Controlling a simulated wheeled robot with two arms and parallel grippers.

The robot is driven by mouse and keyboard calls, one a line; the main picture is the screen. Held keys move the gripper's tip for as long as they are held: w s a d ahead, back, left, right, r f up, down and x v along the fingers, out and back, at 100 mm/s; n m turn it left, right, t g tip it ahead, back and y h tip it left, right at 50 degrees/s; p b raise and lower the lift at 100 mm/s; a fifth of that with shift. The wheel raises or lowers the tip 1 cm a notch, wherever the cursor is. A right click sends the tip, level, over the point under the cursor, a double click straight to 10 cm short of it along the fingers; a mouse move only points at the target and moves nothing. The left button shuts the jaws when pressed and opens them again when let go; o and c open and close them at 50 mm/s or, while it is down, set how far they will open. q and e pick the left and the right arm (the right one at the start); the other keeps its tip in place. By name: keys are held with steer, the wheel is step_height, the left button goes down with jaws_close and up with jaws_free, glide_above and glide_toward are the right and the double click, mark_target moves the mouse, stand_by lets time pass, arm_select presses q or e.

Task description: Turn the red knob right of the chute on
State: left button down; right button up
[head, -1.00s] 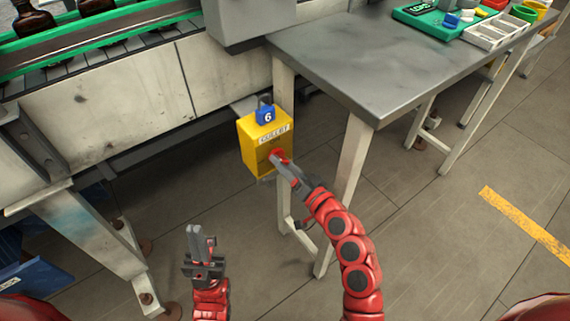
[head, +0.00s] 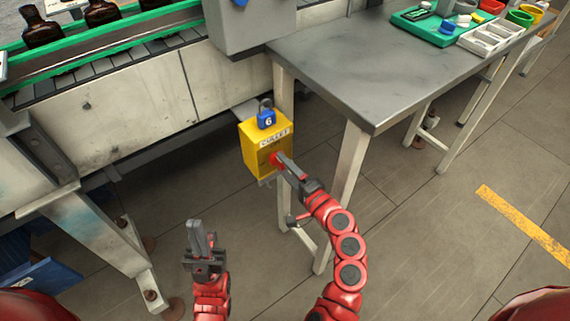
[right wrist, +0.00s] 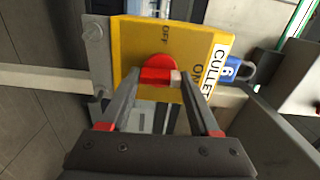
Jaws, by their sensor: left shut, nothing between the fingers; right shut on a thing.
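The red knob (right wrist: 158,68) sits on the face of a yellow box (right wrist: 130,45) labelled CULLET. In the right wrist view its bar lies crosswise, with the pale end toward the ON mark; the OFF mark is above it. In the head view, the yellow box (head: 255,150) hangs beside the conveyor frame, and the knob (head: 275,158) is partly covered. My right gripper (head: 281,160) is shut on the knob; its fingers (right wrist: 158,85) flank the bar. My left gripper (head: 195,225) is shut and empty, low and apart from the box. I cannot make out a chute.
A blue padlock (head: 266,119) numbered 6 hangs atop the box. A grey table (head: 370,70) stands to the right, its leg (head: 349,180) close to my right arm. A conveyor (head: 120,55) carries brown bottles (head: 103,12). Open floor (head: 440,240) lies at the right.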

steer(key=shift+m, duration=0.3)
steer(key=o, duration=1.4)
steer(key=shift+c, duration=0.2)
steer(key=b+v, duration=0.2)
steer(key=v, duration=1.5)
steer(key=shift+s+d, duration=0.15)
